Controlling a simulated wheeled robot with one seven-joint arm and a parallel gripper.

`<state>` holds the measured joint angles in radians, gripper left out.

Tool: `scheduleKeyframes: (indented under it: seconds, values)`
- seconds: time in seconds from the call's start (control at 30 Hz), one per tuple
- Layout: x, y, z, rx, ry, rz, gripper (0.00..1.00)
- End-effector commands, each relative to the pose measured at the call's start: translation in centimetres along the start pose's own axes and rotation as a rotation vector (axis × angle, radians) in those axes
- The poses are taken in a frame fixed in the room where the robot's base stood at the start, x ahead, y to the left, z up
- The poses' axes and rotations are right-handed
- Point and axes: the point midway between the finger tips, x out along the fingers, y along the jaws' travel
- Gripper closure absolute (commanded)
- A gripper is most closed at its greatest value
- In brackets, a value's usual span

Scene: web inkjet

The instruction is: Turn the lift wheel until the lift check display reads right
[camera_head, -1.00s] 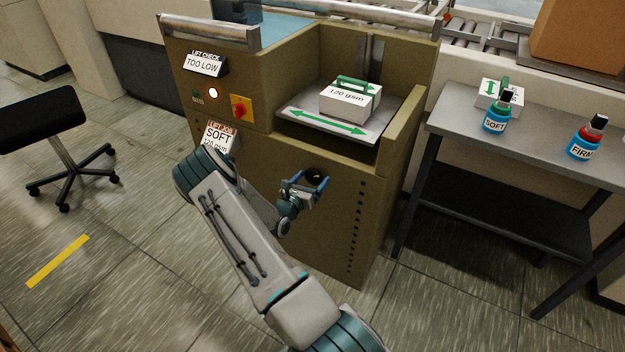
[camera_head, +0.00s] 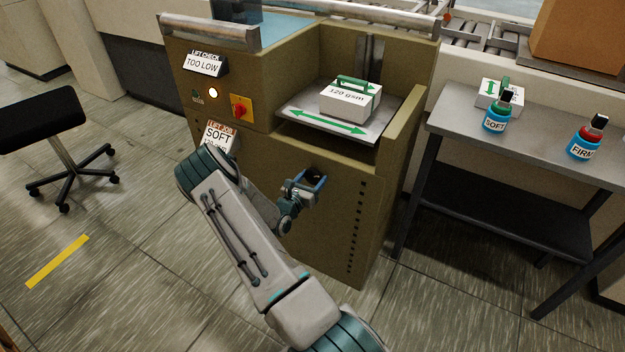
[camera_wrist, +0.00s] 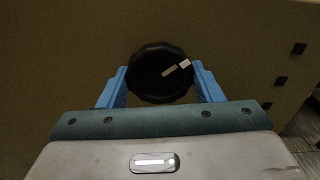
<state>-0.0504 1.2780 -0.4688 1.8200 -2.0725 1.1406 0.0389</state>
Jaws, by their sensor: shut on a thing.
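The lift wheel (camera_wrist: 158,74) is a round black knob with a pale mark, on the front of the olive machine. My gripper (camera_wrist: 161,84) is shut on it, with one blue finger at each side. In the head view my gripper (camera_head: 308,183) is at the machine's front and the wheel (camera_head: 314,176) shows only in part between the fingers. The lift check display (camera_head: 204,63) reads TOO LOW. The lift platform (camera_head: 300,118) carries a white block marked 120 gsm (camera_head: 350,101) with a green arrow strip on top.
A red and yellow switch (camera_head: 240,107) sits beside a lit lamp (camera_head: 212,93). At right, a grey table (camera_head: 560,125) holds SOFT (camera_head: 494,124) and FIRM (camera_head: 583,146) bottles. A stool (camera_head: 45,120) stands left.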

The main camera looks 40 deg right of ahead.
Motion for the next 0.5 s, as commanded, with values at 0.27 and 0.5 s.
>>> scheduleKeyframes:
  seconds: [0.27,0.5]
  values:
    - [-0.07,0.23,-0.05,0.213,-0.001,0.002,0.63]
    - [-0.12,0.3,-0.09,0.441,0.0,0.002,0.63]
